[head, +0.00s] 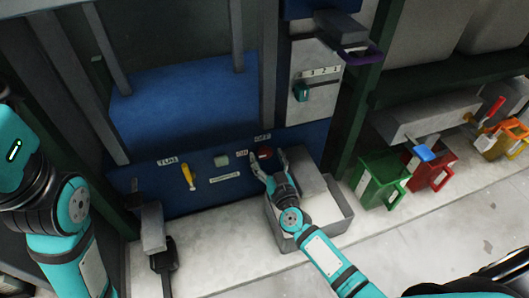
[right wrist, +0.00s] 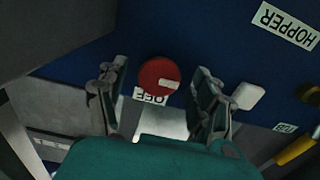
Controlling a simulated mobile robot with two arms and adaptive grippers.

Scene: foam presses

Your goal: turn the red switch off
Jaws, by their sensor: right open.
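A yellow lever (head: 188,176) and a pale button (head: 221,160) are left of the switch. A grey open bin (head: 340,222) stands below the panel, under my right arm. Green (head: 382,180) and red (head: 432,172) containers stand to the right.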

